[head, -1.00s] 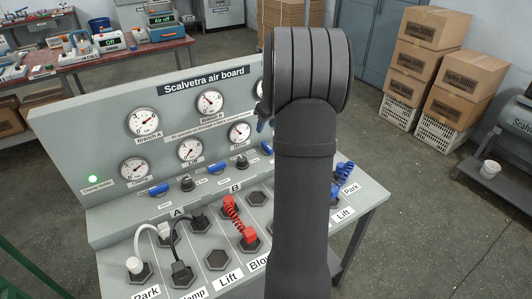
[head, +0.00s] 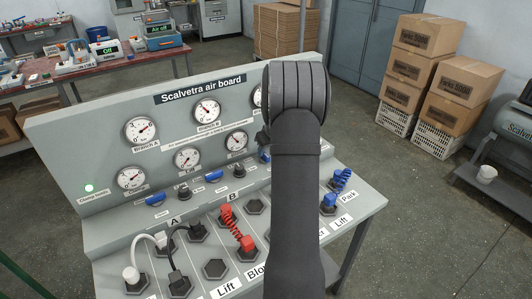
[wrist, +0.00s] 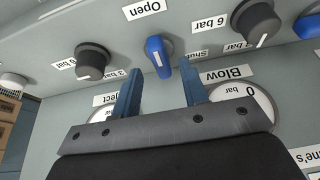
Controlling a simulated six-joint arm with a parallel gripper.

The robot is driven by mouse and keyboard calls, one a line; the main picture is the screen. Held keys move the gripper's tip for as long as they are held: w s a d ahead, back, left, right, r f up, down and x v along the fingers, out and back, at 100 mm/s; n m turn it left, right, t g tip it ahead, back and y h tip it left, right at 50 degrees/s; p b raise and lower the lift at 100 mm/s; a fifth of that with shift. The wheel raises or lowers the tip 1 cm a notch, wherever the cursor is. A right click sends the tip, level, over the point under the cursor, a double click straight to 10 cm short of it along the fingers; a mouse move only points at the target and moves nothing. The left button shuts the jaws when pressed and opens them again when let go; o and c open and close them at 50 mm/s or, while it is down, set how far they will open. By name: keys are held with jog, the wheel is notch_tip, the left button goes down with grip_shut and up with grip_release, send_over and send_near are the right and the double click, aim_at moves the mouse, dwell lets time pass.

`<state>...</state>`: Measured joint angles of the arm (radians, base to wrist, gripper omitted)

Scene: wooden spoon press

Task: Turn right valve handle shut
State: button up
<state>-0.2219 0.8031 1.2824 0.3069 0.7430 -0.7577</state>
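The right valve handle (wrist: 158,57) is a blue lever with a white line, set between an "Open" label (wrist: 146,8) and a partly hidden "Shut" label (wrist: 198,60) in the wrist view. It also shows in the head view (head: 264,154), just left of my arm. My gripper (wrist: 160,65) is open, with a blue finger on either side of the handle's near end in the wrist view. I see no contact, and the depth between fingertips and handle is unclear. In the head view my arm hides most of the gripper.
Black knobs (wrist: 94,61) (wrist: 256,22) flank the handle, and another blue handle (wrist: 308,24) is at the wrist view's right edge. Gauges (head: 208,111) cover the upright panel. Plugs and coiled hoses, red (head: 236,229) and blue (head: 339,186), stand on the lower deck.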

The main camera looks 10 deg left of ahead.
jog(key=shift+x, duration=1.25)
grip_shut()
jog(key=shift+m, duration=0.4)
jog(key=m, duration=0.1)
jog(key=m+h, duration=0.1)
jog(key=m, duration=0.1)
jog(key=m+t, duration=0.1)
jog(key=shift+s+a+m+h, duration=0.2)
jog(key=shift+a+m+h, duration=0.1)
jog(key=shift+h, duration=0.1)
jog(key=m, duration=0.2)
jog(key=m+h, duration=0.1)
jog(key=m, duration=0.1)
jog(key=m+h, duration=0.1)
jog(key=m, duration=0.1)
jog(key=shift+a, duration=0.3)
jog(key=shift+m+h, duration=0.3)
jog(key=shift+m, duration=0.1)
